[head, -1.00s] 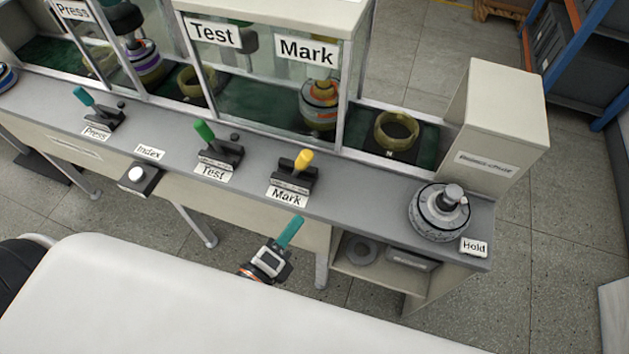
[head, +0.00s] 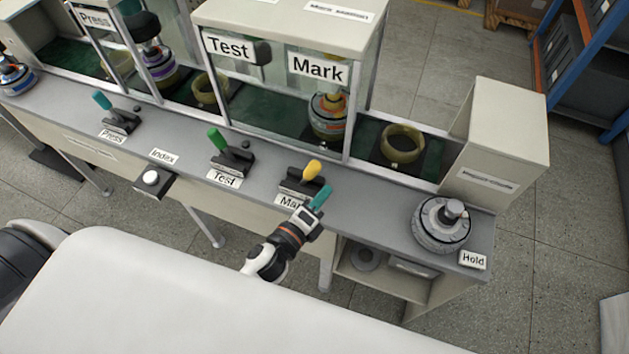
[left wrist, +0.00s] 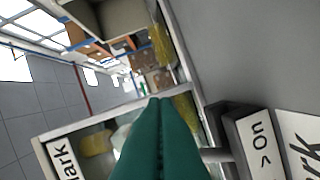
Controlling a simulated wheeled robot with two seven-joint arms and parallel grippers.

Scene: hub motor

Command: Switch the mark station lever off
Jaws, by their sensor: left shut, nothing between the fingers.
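The mark station lever has a yellow handle (head: 312,169) on a dark base (head: 297,186) above the "Mark" label (head: 291,201), which my gripper partly covers. My left gripper (head: 320,197) has teal fingers, is shut and empty, and is just in front and to the right of the yellow handle. I cannot tell whether it touches the lever. In the left wrist view the closed fingers (left wrist: 160,140) fill the lower middle. The lever base with an "On" marking (left wrist: 256,143) lies to their right; the yellow handle is not clearly seen there. My right gripper is not in view.
The green test lever (head: 217,139) and teal press lever (head: 103,100) stand to the left, with the white index button (head: 151,178). A round motor part (head: 443,222) sits by "Hold" at the right. The glass mark enclosure (head: 270,101) rises behind the lever.

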